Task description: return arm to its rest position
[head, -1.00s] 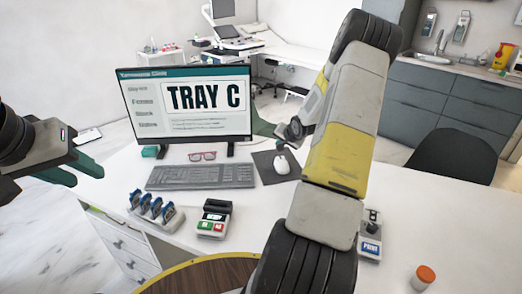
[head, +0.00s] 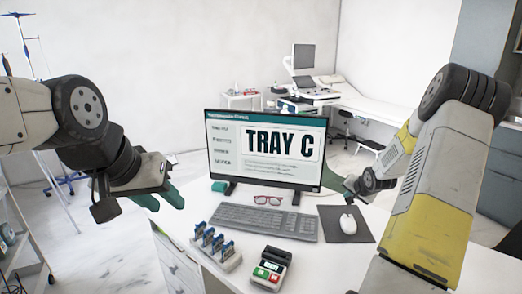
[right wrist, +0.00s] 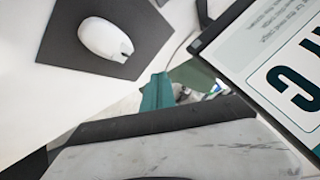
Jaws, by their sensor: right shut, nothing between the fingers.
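My right arm reaches in from the right in the head view, with its yellow and grey link in front. My right gripper (head: 335,181) is beside the right edge of the monitor (head: 264,186), partly hidden by it. In the right wrist view its teal fingers (right wrist: 157,92) are together with nothing between them, near the monitor's edge. My left gripper (head: 160,198) hangs at the left, past the desk's left side, its teal fingers apart and empty. The monitor reads "TRAY C".
On the white desk are a keyboard (head: 264,222), red glasses (head: 267,200), a mouse (head: 348,223) on a dark mat (head: 340,232), a rack of blue-topped items (head: 216,250) and a small device with red and green buttons (head: 270,268). A shelf cart (head: 20,250) stands far left.

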